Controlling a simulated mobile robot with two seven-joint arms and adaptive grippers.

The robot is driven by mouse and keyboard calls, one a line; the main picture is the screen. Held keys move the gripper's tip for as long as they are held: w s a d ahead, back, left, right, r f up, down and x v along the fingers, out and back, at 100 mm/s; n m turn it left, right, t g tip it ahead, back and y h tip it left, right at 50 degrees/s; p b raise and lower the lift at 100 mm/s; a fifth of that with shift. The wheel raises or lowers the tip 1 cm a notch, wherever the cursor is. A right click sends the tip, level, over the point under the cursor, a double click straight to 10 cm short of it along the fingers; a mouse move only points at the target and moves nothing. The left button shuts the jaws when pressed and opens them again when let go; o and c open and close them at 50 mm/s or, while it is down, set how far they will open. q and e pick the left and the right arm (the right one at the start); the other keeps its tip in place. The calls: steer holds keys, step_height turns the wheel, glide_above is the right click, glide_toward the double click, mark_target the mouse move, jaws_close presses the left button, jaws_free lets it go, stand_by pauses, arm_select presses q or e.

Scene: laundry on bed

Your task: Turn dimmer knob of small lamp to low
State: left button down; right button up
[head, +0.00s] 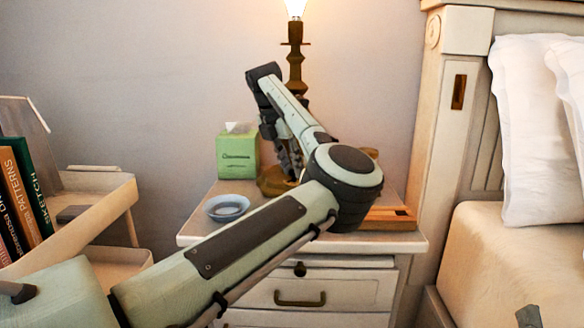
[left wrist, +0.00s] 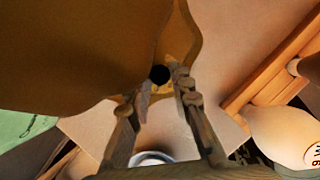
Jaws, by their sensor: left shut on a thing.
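The small lamp (head: 295,62) has a turned brass stem, a lit bulb and a round brass base (head: 271,183); it stands at the back of the nightstand. In the left wrist view the brown lamp base (left wrist: 70,40) fills the upper left, and the dark round dimmer knob (left wrist: 160,75) shows at its narrow end. My left gripper (head: 291,168) reaches down at the lamp base, partly hidden by my arm. In the left wrist view its fingertips (left wrist: 165,88) are shut on the knob. A grey-green tip at the head view's bottom right may be my right gripper (head: 528,317).
On the nightstand (head: 215,187), a green tissue box (head: 237,156) stands left of the lamp, a blue bowl (head: 228,208) in front left, and a wooden tray (head: 390,218) right. A book cart (head: 118,190) is left; the bed (head: 500,250) is right.

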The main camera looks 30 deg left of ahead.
stand_by(0.3)
arm_select(q)
steer(key=c, duration=1.4)
jaws_free()
steer(key=shift+o, duration=0.2)
steer(key=v, duration=1.2)
steer(key=shift+w+a, duration=0.1)
